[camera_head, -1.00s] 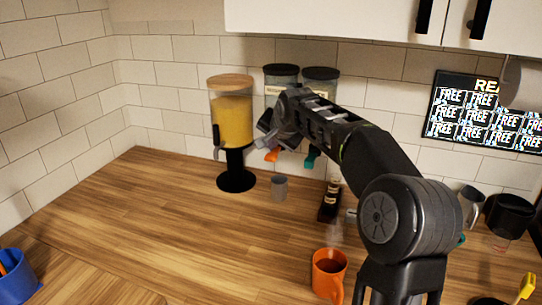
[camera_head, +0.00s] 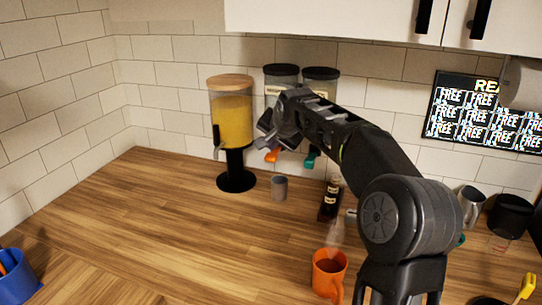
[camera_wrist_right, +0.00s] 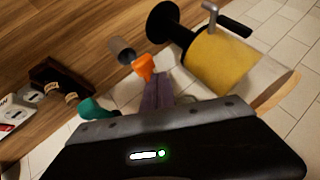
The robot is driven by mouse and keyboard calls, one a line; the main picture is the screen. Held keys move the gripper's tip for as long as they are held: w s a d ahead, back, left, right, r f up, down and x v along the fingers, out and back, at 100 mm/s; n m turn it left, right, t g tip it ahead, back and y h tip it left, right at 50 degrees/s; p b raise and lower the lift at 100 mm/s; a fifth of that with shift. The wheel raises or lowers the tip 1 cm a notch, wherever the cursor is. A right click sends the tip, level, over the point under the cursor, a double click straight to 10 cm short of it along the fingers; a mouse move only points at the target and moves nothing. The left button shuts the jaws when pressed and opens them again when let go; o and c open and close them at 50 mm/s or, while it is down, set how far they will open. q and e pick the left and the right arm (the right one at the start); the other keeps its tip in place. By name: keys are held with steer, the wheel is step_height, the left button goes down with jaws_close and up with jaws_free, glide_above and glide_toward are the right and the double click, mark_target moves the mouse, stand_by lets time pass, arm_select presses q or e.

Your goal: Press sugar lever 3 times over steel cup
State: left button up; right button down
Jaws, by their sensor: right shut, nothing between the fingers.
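The steel cup (camera_head: 280,188) is a small grey cup upright on the wooden counter, below the dispenser with the orange lever (camera_head: 272,155). In the right wrist view, the cup (camera_wrist_right: 122,50) shows just beyond the orange lever (camera_wrist_right: 145,66). My right gripper (camera_head: 267,132) is shut and empty, in front of the wall dispensers and just above the orange lever. Its fingers (camera_wrist_right: 157,88) point toward that lever; I cannot tell whether they touch it. The gripper and arm hide the lower dispensers. No label shows clearly enough to tell which holds sugar. My left gripper is not in view.
A yellow-filled dispenser (camera_head: 231,120) on a black stand is close left of the gripper. A teal lever (camera_head: 312,158) is to the right. A dark bottle rack (camera_head: 329,204) and an orange mug (camera_head: 329,272) stand on the counter. The counter's left middle is clear.

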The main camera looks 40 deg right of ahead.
mark_target(271, 155)
steer(key=shift+f, duration=0.1)
steer(key=shift+f+b, duration=0.3)
steer(key=shift+b, duration=0.15)
steer(key=shift+f+b, duration=1.05)
steer(key=shift+f, duration=0.25)
stand_by(1.1)
steer(key=shift+r, duration=0.1)
steer(key=shift+r+p, duration=1.3)
steer(key=shift+r, duration=0.35)
steer(key=shift+r+p, duration=2)
steer(key=shift+r, duration=0.45)
